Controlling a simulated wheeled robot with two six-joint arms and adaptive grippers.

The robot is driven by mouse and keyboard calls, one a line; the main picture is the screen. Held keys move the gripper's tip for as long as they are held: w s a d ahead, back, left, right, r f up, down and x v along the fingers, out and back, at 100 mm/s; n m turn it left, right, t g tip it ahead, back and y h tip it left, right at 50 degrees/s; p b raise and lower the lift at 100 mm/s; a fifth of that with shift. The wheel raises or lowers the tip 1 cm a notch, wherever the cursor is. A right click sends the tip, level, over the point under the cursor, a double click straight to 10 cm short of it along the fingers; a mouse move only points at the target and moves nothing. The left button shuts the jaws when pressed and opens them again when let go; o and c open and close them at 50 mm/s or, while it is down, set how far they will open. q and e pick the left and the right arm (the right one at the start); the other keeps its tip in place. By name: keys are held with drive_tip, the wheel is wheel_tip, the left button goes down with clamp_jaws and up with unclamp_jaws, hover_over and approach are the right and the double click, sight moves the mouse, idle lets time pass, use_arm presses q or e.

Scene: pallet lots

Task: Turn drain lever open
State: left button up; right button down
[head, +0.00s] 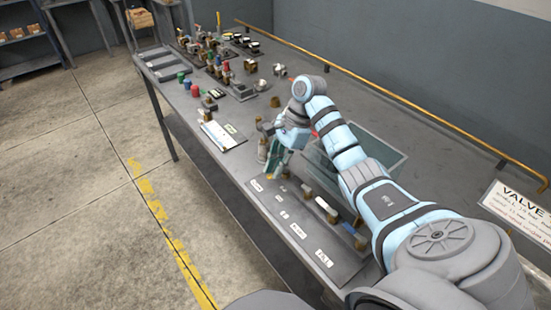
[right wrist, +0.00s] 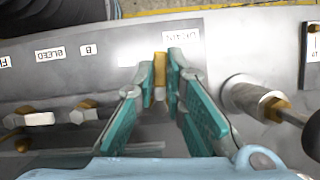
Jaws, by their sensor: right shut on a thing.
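The drain lever (right wrist: 160,66) shows in the right wrist view as a yellow upright piece between my fingertips, beside an upside-down label (right wrist: 183,37) that seems to read DRAIN. My right gripper (right wrist: 166,72) has teal fingers closed around it. In the head view my right gripper (head: 273,165) is low over the near part of the bench, with its fingers pointing down. The lever's base is hidden by the fingers, so I cannot tell its angle. My left gripper is not in view.
A metal pipe fitting (right wrist: 250,97) stands close right of the fingers in the wrist view. A white handle (right wrist: 38,119) and a hex knob (right wrist: 84,113) are to the left. A glass-sided tank (head: 385,155) stands beside my right arm. A brass rail (head: 400,100) runs behind the bench.

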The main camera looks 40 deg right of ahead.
drive_tip(key=shift+s+n+g+p, duration=0.15)
drive_tip(key=shift+n+g+p, duration=0.15)
drive_tip(key=shift+n+p, duration=0.4)
drive_tip(key=c, duration=1.7)
unclamp_jaws()
drive_tip(key=shift+o, duration=0.2)
